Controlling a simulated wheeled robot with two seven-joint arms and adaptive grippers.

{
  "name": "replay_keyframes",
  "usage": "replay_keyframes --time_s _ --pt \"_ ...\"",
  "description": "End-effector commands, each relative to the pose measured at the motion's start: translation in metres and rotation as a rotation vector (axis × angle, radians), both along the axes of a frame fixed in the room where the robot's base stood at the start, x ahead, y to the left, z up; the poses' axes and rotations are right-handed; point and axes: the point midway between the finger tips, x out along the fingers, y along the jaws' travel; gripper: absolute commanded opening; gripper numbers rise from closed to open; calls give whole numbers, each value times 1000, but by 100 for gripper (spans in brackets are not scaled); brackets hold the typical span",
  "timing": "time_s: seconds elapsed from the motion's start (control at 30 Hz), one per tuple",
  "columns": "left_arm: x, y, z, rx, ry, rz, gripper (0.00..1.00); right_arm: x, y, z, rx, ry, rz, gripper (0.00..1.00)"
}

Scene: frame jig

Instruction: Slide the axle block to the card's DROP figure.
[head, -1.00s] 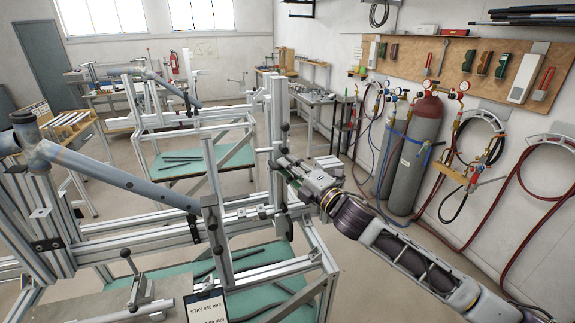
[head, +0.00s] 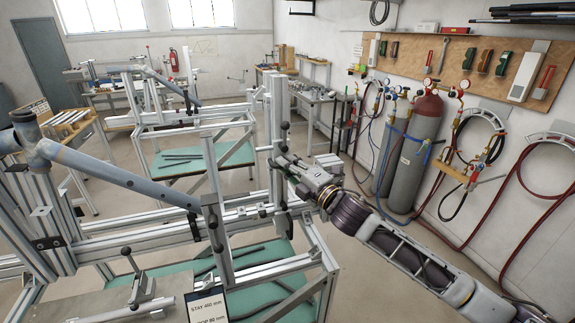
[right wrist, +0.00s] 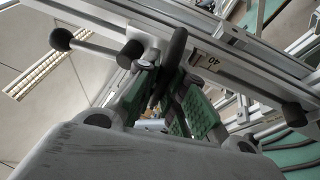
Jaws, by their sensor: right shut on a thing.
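My right gripper (head: 283,166) is at the upright aluminium post (head: 275,120), shut on a dark handle. In the right wrist view this dark handle (right wrist: 168,68) stands between the green-padded fingers (right wrist: 200,112). The handle appears to belong to the axle block, whose body I cannot clearly make out behind the gripper. The card (head: 207,304) at the bottom shows "STAY 460 mm" and a DROP line that is cut off and hard to read. My left gripper is not in view.
A grey-blue tube frame (head: 120,178) lies across the jig on the left. Black clamp knobs (head: 126,251) stick up from the jig. Gas cylinders (head: 418,150) and hoses stand along the right wall. A teal shelf (head: 265,255) with dark tubes lies below.

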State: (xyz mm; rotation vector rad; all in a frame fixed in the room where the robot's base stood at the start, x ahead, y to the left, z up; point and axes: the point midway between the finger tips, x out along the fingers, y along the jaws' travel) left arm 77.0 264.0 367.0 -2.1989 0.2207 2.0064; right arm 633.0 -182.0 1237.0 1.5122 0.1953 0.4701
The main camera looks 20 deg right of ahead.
Motion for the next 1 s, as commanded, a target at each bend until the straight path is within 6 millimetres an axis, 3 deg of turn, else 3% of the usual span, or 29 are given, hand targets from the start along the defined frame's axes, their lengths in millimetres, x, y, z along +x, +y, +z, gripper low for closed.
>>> replay_keyframes --time_s 0.53,0.9,0.93,1.0 --pt "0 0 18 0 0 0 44 0 -1 24 0 -8 0 0" --pt "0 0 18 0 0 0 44 0 -1 26 1 -10 0 0" --pt "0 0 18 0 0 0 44 0 -1 26 1 -10 0 14" --pt "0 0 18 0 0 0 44 0 -1 26 1 -9 -1 21"
